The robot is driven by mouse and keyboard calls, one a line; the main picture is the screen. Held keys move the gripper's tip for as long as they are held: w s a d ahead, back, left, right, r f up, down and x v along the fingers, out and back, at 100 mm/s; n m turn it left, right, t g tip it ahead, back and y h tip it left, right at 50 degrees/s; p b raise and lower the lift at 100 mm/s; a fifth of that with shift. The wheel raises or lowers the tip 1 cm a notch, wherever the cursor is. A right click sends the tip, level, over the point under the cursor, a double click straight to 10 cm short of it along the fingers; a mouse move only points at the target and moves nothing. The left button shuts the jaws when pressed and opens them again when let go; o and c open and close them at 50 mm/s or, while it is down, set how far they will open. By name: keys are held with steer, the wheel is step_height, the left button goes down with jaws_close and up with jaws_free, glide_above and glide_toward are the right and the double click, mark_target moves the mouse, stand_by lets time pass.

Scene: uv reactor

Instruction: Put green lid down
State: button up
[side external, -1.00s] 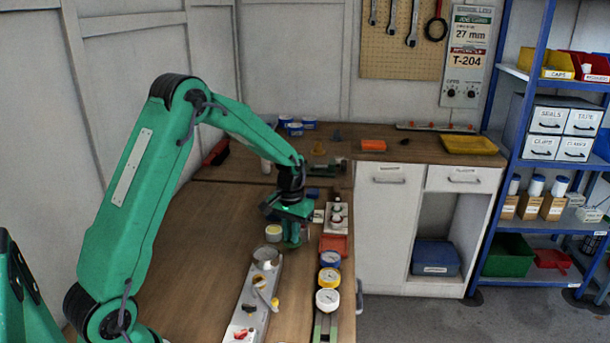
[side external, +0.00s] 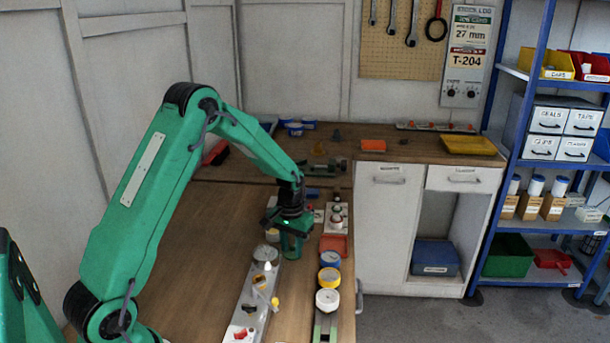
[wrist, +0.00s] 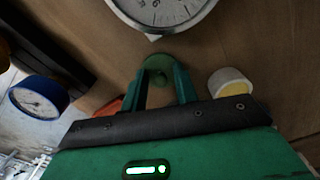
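The green lid (wrist: 158,66) is a small round piece between my fingertips, low over the wooden bench in the wrist view. My gripper (wrist: 160,82) appears closed on its sides. In the side view my gripper (side external: 292,256) points down at the bench, and I cannot make out the lid there. Whether the lid touches the wood cannot be told.
A large dial with a metal rim (wrist: 160,12) lies close beyond the fingertips. A white cup with yellow inside (wrist: 232,82) stands to the right, a blue gauge (wrist: 38,98) to the left. A grey rail (side external: 250,306) and red tray (side external: 334,244) flank the gripper.

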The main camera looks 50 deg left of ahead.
mark_target(292, 247)
steer(key=shift+r, duration=0.15)
step_height(292, 247, up, 12)
steer(key=shift+r, duration=0.1)
stand_by(0.8)
stand_by(0.5)
steer(key=s+d+r+m+t, duration=0.2)
steer(key=s+d+r+t, duration=0.1)
steer(key=s+d+r, duration=0.65)
steer(key=s+d+m+t, duration=0.1)
steer(key=s, duration=0.3)
steer(key=s+d+r, duration=0.1)
steer(key=s, duration=0.4)
steer(key=s+d+r+m+t, duration=0.1)
steer(key=s+d, duration=0.1)
steer(key=s, duration=0.2)
steer(key=shift+s+m+t, duration=0.3)
steer(key=shift+s, duration=0.1)
